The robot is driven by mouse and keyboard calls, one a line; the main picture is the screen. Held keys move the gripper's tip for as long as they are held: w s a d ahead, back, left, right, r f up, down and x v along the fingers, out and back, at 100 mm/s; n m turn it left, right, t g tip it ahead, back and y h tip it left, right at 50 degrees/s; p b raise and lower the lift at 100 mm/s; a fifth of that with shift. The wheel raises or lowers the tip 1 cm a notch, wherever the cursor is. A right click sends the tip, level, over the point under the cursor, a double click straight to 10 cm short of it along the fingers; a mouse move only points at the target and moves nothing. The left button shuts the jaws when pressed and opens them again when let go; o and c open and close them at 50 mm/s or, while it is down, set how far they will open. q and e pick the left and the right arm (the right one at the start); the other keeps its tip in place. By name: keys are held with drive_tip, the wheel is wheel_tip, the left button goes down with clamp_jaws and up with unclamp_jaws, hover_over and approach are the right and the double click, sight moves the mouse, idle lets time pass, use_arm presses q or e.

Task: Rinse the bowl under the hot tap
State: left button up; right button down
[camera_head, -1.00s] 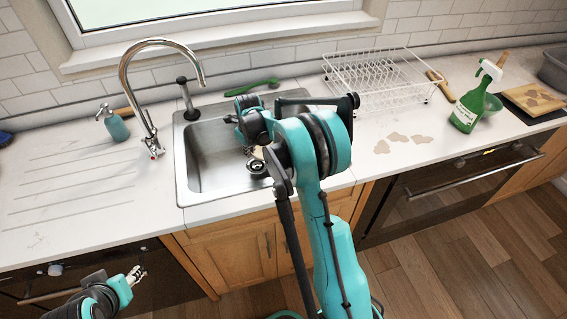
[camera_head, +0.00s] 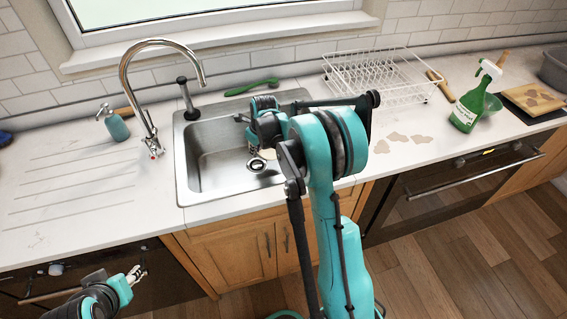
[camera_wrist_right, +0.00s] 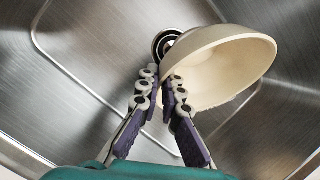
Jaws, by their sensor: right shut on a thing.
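My right gripper (camera_wrist_right: 162,85) is shut on the rim of a cream bowl (camera_wrist_right: 225,65) in the right wrist view. The bowl is tilted on its side inside the steel sink (camera_wrist_right: 90,45), partly in front of the drain. In the head view only a sliver of the bowl (camera_head: 268,154) shows; my right arm hides the rest. The chrome tap (camera_head: 126,75) stands behind the left of the sink, with red at its base. Its spout points over the basin, and no water shows. My left gripper (camera_head: 136,274) is low at the left, in front of the counter, small and unclear.
A soap bottle (camera_head: 115,124) stands left of the tap. A green brush (camera_head: 252,87) lies behind the sink. A white dish rack (camera_head: 385,85), dirty patches (camera_head: 395,138) and a green spray bottle (camera_head: 466,108) are to the right. The left draining counter (camera_head: 70,180) is clear.

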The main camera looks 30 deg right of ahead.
drive_tip(key=shift+s+d+r+t+y, duration=0.25)
drive_tip(key=shift+s+d+t+y, duration=0.05)
drive_tip(key=shift+d, duration=0.1)
drive_tip(key=shift+s+d+r+t+y, duration=0.1)
drive_tip(key=shift+s+r+t+y, duration=0.1)
drive_tip(key=shift+r+t+y, duration=0.15)
idle(0.5)
drive_tip(key=shift+d+r+t, duration=0.1)
drive_tip(key=shift+d+t, duration=0.15)
drive_tip(key=shift+s+d+r+t+y+b, duration=0.25)
drive_tip(key=shift+s+r+t+y+b, duration=0.1)
drive_tip(key=shift+s+t+y, duration=0.25)
idle(0.6)
drive_tip(key=shift+s+d+r+y, duration=0.15)
drive_tip(key=shift+d+y, duration=0.15)
drive_tip(key=shift+y, duration=0.05)
idle(0.4)
drive_tip(key=shift+s+d+r+m+t+y+b, duration=0.15)
drive_tip(key=shift+s+d+m+t+y+b, duration=0.25)
drive_tip(key=shift+t+b, duration=0.3)
drive_tip(key=shift+s+d+r+t, duration=0.15)
drive_tip(key=shift+s+d+t, duration=0.15)
